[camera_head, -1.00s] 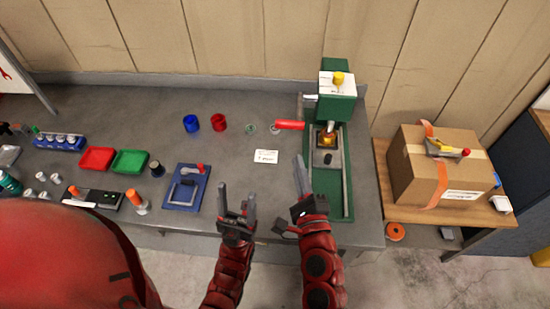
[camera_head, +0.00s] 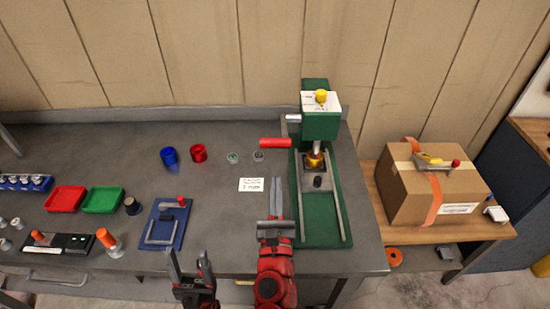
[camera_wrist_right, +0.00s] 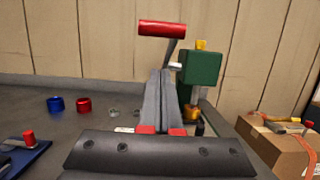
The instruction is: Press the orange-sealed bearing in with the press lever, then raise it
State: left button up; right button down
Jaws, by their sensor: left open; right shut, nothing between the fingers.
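The green press (camera_head: 319,126) stands at the right end of the bench. Its red lever handle (camera_head: 276,143) sticks out to the left; it also shows in the right wrist view (camera_wrist_right: 162,29), above the fingertips. An orange-gold piece (camera_head: 314,160) sits under the ram; whether it includes the orange-sealed bearing is too small to tell. My right gripper (camera_head: 276,182) is shut and empty, pointing forward just in front of the handle and apart from it. My left gripper (camera_head: 190,262) is open and empty at the bench's front edge.
A blue cup (camera_head: 169,156), a red cup (camera_head: 198,153) and two small rings (camera_head: 233,157) (camera_head: 258,156) stand left of the handle. A white card (camera_head: 251,184) and blue fixture (camera_head: 166,224) lie nearer. A cardboard box (camera_head: 434,191) stands right of the bench.

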aim_at(277, 147)
jog(key=w+r+p, duration=0.3)
jog(key=w+r, duration=0.1)
jog(key=shift+w, duration=0.25)
jog(key=shift+w+d+r+b, duration=0.1)
jog(key=shift+w+r+b, duration=0.1)
jog(key=shift+r, duration=0.4)
jog(key=shift+w+r+b, duration=0.1)
jog(key=shift+r+b, duration=0.1)
jog(key=shift+r, duration=0.35)
